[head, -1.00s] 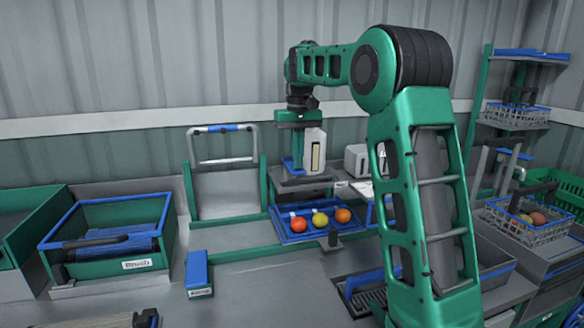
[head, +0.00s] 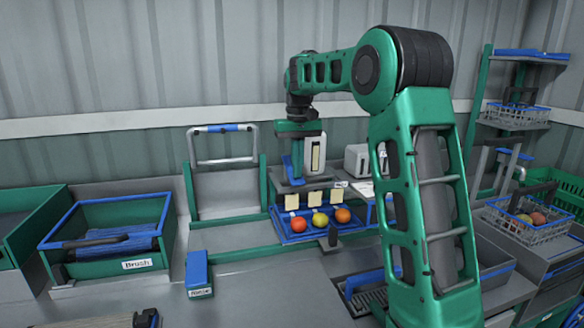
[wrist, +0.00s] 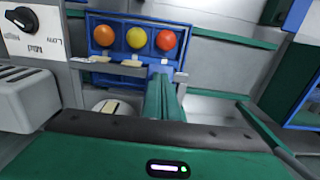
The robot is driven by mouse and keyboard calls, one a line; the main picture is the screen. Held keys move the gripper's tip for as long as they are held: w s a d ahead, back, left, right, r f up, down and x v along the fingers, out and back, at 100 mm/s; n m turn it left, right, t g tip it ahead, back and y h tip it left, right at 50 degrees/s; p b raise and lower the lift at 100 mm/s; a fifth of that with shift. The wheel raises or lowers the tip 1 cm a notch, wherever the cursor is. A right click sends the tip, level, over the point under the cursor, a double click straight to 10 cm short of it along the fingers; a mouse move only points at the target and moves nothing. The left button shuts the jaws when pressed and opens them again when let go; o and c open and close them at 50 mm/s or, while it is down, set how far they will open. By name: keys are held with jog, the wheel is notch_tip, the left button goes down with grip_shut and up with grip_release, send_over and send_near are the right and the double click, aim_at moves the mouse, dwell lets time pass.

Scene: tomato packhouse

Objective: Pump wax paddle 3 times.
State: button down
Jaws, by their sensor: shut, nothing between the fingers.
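My gripper (head: 297,150) points straight down at the waxing station at the back of the bench; its fingers (wrist: 165,95) are shut with nothing between them. A white container with a pale level strip (head: 315,157) stands just right of it. A blue upright part (head: 297,163), perhaps the wax paddle, is directly below or beside the fingers; I cannot tell whether they touch it. Several cream flaps (head: 314,198) hang at the station's front edge, above the blue tray (head: 290,238). Red (head: 299,224), yellow (head: 320,219) and orange (head: 343,215) fruits lie in the tray.
A Brush bin (head: 95,262) is at the left, and a blue-topped block (head: 198,272) stands on the bench front. A frame with a blue-gripped bar (head: 222,128) stands left of the station. A grey box (head: 357,160) is right. Wire baskets (head: 530,220) are far right.

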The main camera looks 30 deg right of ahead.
jog(key=shift+r, duration=1.55)
jog(key=shift+f, duration=1.6)
jog(key=shift+r, duration=1.8)
notch_tip(320, 180, up, 5)
